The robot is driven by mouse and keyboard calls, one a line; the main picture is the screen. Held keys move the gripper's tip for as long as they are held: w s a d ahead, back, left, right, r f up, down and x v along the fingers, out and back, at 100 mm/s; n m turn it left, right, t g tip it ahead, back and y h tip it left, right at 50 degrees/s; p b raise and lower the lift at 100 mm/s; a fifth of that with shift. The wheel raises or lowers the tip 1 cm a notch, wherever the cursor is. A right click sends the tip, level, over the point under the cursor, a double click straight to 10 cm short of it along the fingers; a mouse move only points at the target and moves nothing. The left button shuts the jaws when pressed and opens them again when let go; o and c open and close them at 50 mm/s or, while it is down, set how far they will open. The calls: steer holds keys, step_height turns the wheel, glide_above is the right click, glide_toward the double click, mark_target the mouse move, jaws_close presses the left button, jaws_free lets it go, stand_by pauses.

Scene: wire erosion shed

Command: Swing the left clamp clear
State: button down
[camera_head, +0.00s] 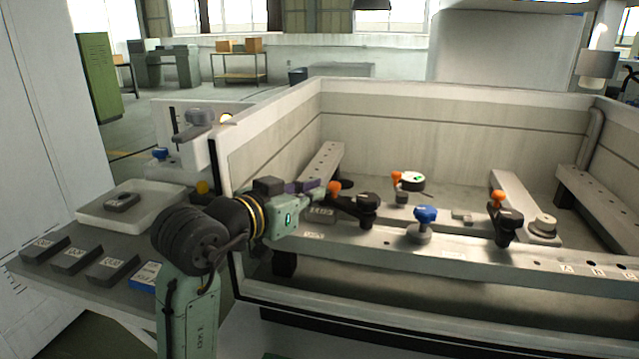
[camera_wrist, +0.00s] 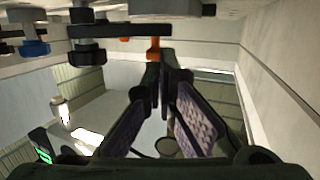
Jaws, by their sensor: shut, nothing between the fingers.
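The left clamp (camera_head: 362,207) is a black swing clamp with an orange knob on its lever end. It sits on the front rail in the open tank. My gripper (camera_head: 322,187) reaches over the tank's left wall and is shut and empty, its tips right at the orange knob (camera_head: 334,187). In the wrist view the closed fingertips (camera_wrist: 160,70) are just short of or against the orange knob (camera_wrist: 153,44); I cannot tell if they touch. The dark clamp arm (camera_wrist: 118,30) runs across the top of that view.
A blue knob (camera_head: 425,214) and another black clamp (camera_head: 506,222) with an orange knob stand to the right on the front rail (camera_head: 460,256). Another orange-ended clamp (camera_head: 398,178) is behind. The tank's left wall (camera_head: 270,152) rises beside my arm. A side table holds a white tray (camera_head: 150,220).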

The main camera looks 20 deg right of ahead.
steer(key=shift+x, duration=1.2)
steer(key=shift+w+d+m+g+h, duration=0.35)
steer(key=shift+m+g+h, duration=0.2)
steer(key=shift+g, duration=0.25)
steer(key=shift+m, duration=0.25)
steer(key=shift+w+r+x, duration=0.15)
steer(key=shift+x, duration=0.7)
steer(key=shift+w+r+x, duration=0.1)
steer(key=shift+x, duration=0.8)
